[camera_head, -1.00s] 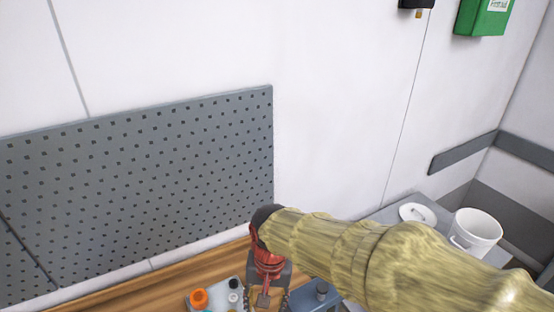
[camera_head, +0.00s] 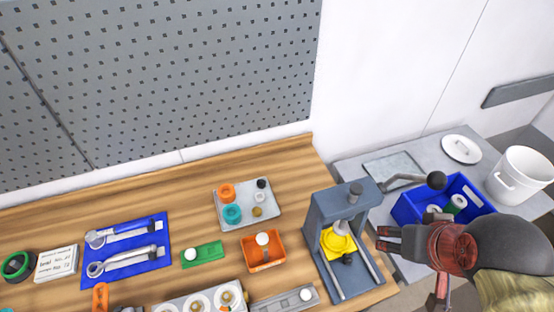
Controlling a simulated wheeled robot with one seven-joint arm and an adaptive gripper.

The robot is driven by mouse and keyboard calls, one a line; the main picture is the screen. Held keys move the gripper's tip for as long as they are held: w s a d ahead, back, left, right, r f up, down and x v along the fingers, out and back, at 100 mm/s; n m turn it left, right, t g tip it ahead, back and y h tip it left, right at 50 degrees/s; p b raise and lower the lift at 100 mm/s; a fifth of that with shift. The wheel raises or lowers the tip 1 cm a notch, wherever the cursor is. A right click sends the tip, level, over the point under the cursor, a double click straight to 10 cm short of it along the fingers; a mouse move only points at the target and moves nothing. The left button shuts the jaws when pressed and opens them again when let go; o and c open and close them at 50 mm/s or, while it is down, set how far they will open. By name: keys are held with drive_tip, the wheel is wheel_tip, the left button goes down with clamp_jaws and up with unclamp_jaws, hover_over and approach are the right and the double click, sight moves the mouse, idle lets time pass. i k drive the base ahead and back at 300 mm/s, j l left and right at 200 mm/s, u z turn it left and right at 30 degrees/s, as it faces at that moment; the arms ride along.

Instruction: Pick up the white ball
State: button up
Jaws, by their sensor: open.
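Several round white things that look like balls are on the wooden bench. One white ball (camera_head: 263,239) sits at the orange tray (camera_head: 268,266). Another white ball (camera_head: 190,254) sits on the green block (camera_head: 212,251). A third white ball (camera_head: 305,294) is on a grey bar (camera_head: 270,305) near the front. I cannot tell which one the task names. My gripper (camera_head: 380,239) is open and seems empty. It is at the right, its dark fingers pointing left, beside the blue-grey press and well to the right of all three balls.
The blue-grey press (camera_head: 319,219) with a yellow part (camera_head: 337,242) stands between my gripper and the balls. A blue bin (camera_head: 408,209), a white bucket (camera_head: 522,175) and a lid (camera_head: 461,149) are on the grey side table. A blue mat (camera_head: 166,229) lies on the left.

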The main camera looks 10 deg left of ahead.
sight(262, 238)
drive_tip(key=u, duration=1.35)
